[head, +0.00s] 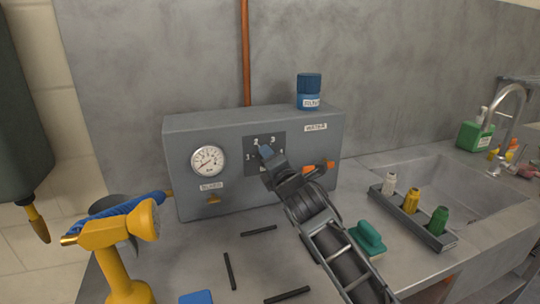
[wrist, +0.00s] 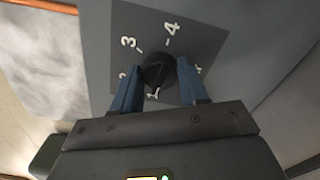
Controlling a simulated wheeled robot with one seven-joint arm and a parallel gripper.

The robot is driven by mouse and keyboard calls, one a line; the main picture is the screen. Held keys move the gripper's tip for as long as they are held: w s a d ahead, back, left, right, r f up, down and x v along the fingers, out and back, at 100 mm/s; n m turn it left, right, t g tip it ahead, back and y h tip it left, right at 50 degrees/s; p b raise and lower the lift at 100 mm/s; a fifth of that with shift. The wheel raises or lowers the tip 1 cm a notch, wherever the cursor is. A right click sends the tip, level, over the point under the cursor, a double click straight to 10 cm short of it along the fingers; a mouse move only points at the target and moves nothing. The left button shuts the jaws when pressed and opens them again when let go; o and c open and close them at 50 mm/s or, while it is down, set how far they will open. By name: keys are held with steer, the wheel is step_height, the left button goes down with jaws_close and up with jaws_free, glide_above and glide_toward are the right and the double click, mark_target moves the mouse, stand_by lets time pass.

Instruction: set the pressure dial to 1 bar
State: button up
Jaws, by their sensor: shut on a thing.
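The pressure dial is a round black knob (wrist: 158,72) on a dark scale plate (wrist: 207,38) with white numbers in the wrist view. The 3 and 4 are readable, and other marks are partly covered. My gripper (wrist: 157,88) has its two blue fingers on either side of the knob, shut on it. I cannot tell for certain which number the knob points to. In the head view, my gripper (head: 268,158) is against the scale plate (head: 279,141) on the front of the grey box (head: 182,150) and hides the knob.
A round gauge (head: 207,160) is left of the dial. An orange handle (head: 318,167) is close right of my gripper. A yellow tool (head: 108,235), dark rods (head: 259,231) and a green-handled float (head: 369,237) are on the bench.

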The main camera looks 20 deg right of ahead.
steer(key=shift+f+n+p, duration=0.1)
steer(key=shift+n+p, duration=0.25)
steer(key=shift+n, duration=0.35)
steer(key=o, duration=1.1)
steer(key=shift+c, duration=0.2)
steer(key=shift+s, duration=0.1)
steer(key=s, duration=0.7)
steer(key=shift+s, duration=0.35)
